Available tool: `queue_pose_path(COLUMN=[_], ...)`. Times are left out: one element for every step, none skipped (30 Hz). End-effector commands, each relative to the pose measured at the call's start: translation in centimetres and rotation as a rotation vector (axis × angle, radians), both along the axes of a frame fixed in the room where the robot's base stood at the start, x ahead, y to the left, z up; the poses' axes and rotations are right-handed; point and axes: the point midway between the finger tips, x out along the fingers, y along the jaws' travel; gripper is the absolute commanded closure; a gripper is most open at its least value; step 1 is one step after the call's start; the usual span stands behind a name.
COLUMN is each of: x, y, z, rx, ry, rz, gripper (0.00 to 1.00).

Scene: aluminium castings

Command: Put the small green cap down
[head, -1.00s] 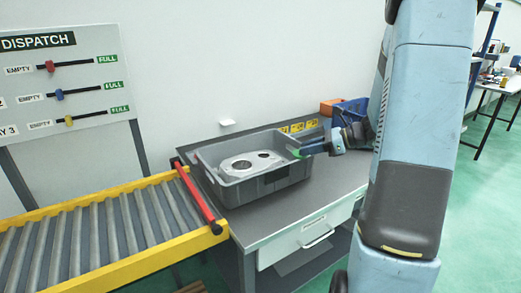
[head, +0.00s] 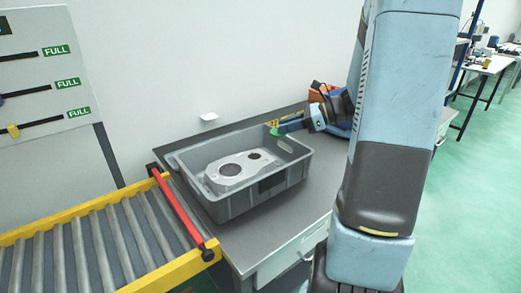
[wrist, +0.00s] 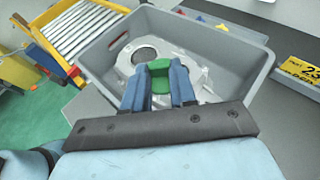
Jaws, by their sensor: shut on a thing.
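The small green cap (wrist: 160,77) is between the two blue fingers of my gripper (wrist: 159,80) in the wrist view. My gripper is shut on it.
The grey tote (head: 293,174) stands on the grey bench (head: 240,242) and holds a pale aluminium casting (head: 233,170). A roller conveyor (head: 110,240) with a red bar (head: 178,208) is at left. Orange and blue bins stand behind my arm. Bare bench lies right of the tote.

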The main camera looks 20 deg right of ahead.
Motion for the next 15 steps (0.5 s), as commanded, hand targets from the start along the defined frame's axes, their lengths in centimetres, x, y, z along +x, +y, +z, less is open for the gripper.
queue_pose_path(x=[0.8, 1.2, 1.8, 2.3, 2.7, 3.3, 3.5, 3.8, 4.2, 4.5, 4.8, 5.1, 5.3, 5.5, 5.7], y=[0.9, 1.3, 1.8, 2.3, 2.7, 3.2, 3.4, 3.7, 4.1, 4.4, 4.6, 4.9, 5.1, 5.2, 5.4], z=[-0.5, -0.8, -1.1, -1.4, -1.6, -2.2, -2.7, -3.2, -3.9, -4.3, -4.8, -5.3, -5.6, -5.9, -6.2], rx=[0.0, 0.001, 0.002, 0.0, 0.001, 0.002, 0.003, 0.003, 0.002, 0.003, 0.002, 0.001, 0.001, 0.001, 0.002], ry=[0.001, 0.001, 0.001, 0.0, 0.0, 0.002, 0.003, 0.003, 0.004, 0.003, 0.003, 0.002, 0.002, 0.002, 0.001], rz=[0.005, 0.006, 0.006, 0.009, 0.009, 0.006, 0.007, 0.008, 0.007, 0.008, 0.008, 0.008, 0.007, 0.008, 0.008], gripper=[1.0, 1.0, 1.0, 1.0, 1.0, 1.0, 1.0, 1.0, 1.0, 1.0, 1.0, 1.0, 1.0, 1.0, 1.0])
